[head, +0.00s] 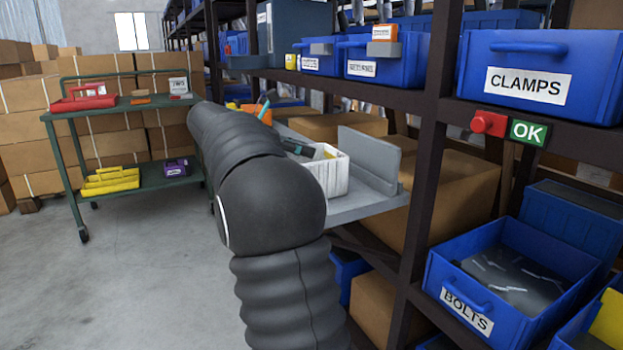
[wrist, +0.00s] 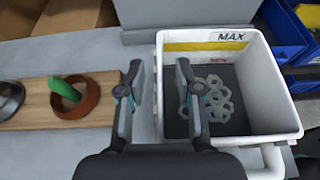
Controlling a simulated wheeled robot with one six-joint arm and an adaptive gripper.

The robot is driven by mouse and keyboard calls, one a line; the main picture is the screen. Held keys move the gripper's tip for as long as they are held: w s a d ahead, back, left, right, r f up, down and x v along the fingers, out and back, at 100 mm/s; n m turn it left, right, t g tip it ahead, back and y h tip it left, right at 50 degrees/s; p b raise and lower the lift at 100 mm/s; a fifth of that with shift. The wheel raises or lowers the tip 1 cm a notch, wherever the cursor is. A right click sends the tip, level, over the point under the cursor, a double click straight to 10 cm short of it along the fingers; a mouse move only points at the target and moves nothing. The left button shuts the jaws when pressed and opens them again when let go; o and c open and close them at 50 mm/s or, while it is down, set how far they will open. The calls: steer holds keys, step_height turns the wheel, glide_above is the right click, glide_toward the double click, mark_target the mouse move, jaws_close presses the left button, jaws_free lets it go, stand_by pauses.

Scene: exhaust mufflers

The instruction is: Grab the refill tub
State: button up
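A white tub (wrist: 272,100) with MAX and MIN marks and a yellow band inside stands on the right in the wrist view. I take it for the refill tub. Several grey hex nuts (wrist: 208,103) lie on its dark floor. In the head view the tub (head: 335,180) is on a grey shelf, partly behind my arm. My gripper (wrist: 158,88) is open. Its right finger is over the tub's inside and its left finger is outside, with the tub's left wall between them. I cannot tell whether either finger touches the wall.
A wooden board (wrist: 35,100) left of the gripper carries a brown ring with a green piece in it. The grey shelf (head: 372,205) has an upright plate (head: 368,155) behind the tub. Blue bins (wrist: 287,35) are beyond the tub. A green cart (head: 130,105) stands at the left.

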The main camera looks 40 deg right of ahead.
jaws_close()
steer(key=shift+r, duration=0.15)
